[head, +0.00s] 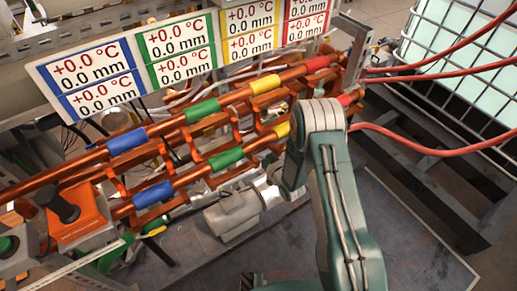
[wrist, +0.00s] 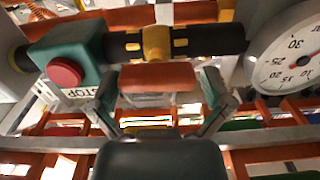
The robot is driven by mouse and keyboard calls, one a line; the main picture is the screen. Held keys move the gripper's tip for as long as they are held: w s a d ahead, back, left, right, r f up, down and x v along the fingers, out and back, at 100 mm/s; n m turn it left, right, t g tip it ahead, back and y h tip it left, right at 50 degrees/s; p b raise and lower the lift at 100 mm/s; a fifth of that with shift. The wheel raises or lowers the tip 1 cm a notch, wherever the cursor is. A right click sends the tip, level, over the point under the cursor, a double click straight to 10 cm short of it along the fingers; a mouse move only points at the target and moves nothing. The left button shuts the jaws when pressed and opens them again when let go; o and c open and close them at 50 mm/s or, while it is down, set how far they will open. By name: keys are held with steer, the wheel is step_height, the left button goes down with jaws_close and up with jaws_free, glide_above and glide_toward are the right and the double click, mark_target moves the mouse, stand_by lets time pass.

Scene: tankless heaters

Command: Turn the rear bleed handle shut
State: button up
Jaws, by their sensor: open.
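In the wrist view my gripper (wrist: 158,82) is open, with one finger on each side of an orange block-like part (wrist: 145,77). This part sits below a yellow collar (wrist: 156,44) on a black horizontal pipe (wrist: 205,40). It may be the bleed handle, but I cannot tell for sure. I cannot tell whether the fingers touch it. The fingertips are not clear there.
A green box with a red STOP button (wrist: 66,72) stands left of my fingers, and a round dial gauge (wrist: 290,55) stands right. Copper pipes with coloured bands (head: 203,110) cross the head view under a display panel (head: 170,50). An orange box (head: 85,220) sits at lower left. Red hoses (head: 430,140) run right.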

steer(key=shift+d, duration=0.25)
steer(key=shift+a, duration=0.1)
steer(key=c, duration=0.8)
steer(key=shift+a, duration=0.1)
steer(key=shift+w+m, duration=0.1)
steer(key=shift+m, duration=0.3)
steer(key=m, duration=0.3)
steer(key=shift+m, duration=0.3)
steer(key=m, duration=0.4)
steer(key=shift+w+d+m, duration=0.1)
steer(key=shift+d+m, duration=0.1)
steer(key=shift+m, duration=0.1)
steer(key=m, duration=0.4)
steer(key=shift+f+m, duration=0.15)
steer(key=shift+m, duration=0.15)
steer(key=shift+d+f+m, duration=0.15)
steer(key=shift+m, duration=1.85)
